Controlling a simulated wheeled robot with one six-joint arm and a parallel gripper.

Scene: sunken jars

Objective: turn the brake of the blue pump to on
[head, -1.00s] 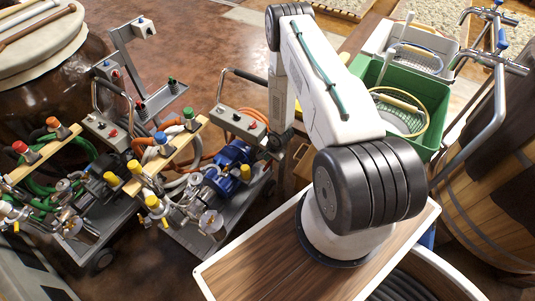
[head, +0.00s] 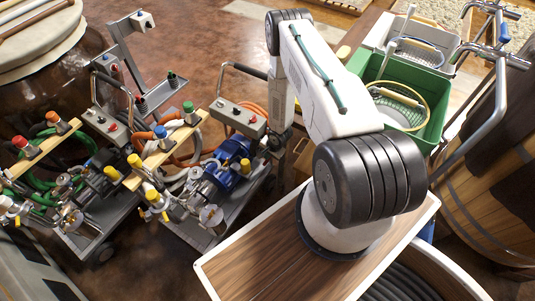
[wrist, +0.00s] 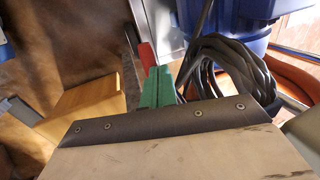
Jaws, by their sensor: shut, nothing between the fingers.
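The blue pump (head: 236,150) stands on a grey cart left of my arm in the head view. Its blue motor housing (wrist: 250,12) fills the upper right of the wrist view. My gripper (wrist: 157,86) shows in the wrist view as two green fingers, shut together and empty. A red piece (wrist: 147,55), perhaps the brake lever, shows just beyond the fingertips. I cannot tell whether they touch or which way the brake is set. In the head view my gripper is hidden behind my arm.
A coil of black cable (wrist: 225,62) hangs right of the fingers, with an orange hose (wrist: 292,84) beyond. A wooden piece (wrist: 88,100) lies to their left. Another pump cart (head: 92,185) stands left of the blue pump. A green crate (head: 437,118) and a barrel (head: 470,215) stand at the right.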

